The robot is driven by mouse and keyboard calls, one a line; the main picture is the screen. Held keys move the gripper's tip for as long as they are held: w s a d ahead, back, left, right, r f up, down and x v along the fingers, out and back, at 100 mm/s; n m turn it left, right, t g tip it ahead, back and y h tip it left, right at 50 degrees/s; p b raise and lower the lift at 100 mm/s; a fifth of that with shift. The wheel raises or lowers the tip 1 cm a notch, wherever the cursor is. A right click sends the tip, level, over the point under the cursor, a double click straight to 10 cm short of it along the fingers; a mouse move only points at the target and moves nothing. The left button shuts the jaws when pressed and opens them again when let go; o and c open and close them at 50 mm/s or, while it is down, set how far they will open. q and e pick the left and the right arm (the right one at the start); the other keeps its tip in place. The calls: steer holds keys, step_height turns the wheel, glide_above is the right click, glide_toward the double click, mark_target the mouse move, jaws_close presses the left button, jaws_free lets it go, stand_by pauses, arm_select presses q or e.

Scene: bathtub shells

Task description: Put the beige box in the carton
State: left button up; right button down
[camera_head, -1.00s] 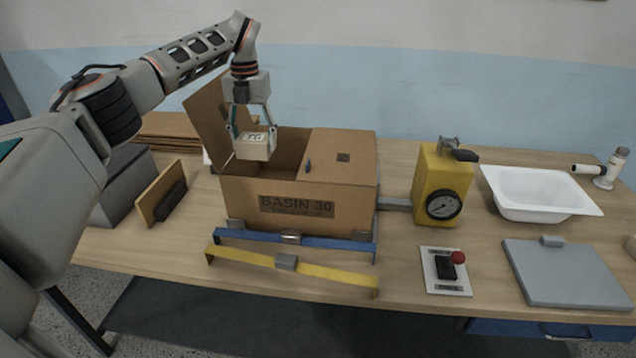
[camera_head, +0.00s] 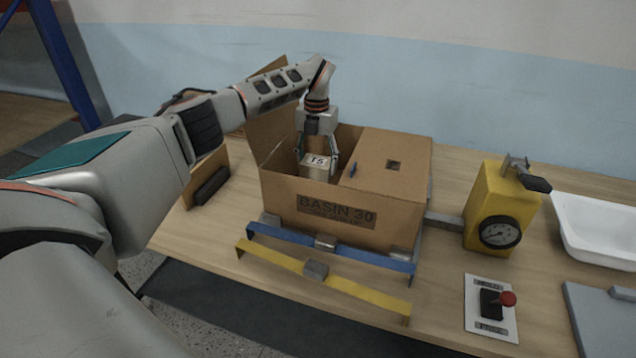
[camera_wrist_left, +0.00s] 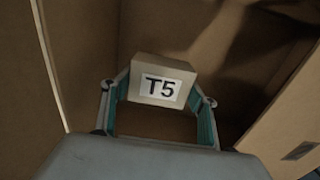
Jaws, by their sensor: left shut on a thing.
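The carton (camera_head: 290,207), marked "BASIN 30", stands on the bench with its left part open and a lid panel (camera_head: 397,187) closed over its right part. The beige box (camera_head: 317,172) has a white "T5" label and is inside the carton's opening. My left gripper (camera_head: 318,160) is shut on the beige box and reaches down into the opening. The left wrist view shows the beige box (camera_wrist_left: 161,82) between the teal fingers, with the carton's brown walls around it. Whether the box touches the carton's floor I cannot tell. My right gripper is not in view.
A blue bar (camera_head: 330,245) and a yellow bar (camera_head: 350,287) run along the carton's front. A yellow gauge unit (camera_head: 497,205) stands to its right. A switch plate (camera_head: 490,308) with a red knob lies nearer the front. A white basin (camera_head: 600,228) is at far right.

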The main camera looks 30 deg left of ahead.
mark_target(317, 161)
arm_select(q)
step_height(317, 161, down, 7)
steer(key=shift+f, duration=0.1)
stand_by(0.4)
steer(key=o, duration=1.3)
steer(key=shift+f, duration=0.1)
steer(key=shift+c, duration=0.2)
step_height(317, 161, up, 12)
steer(key=shift+r+b, duration=0.15)
steer(key=shift+b, duration=0.15)
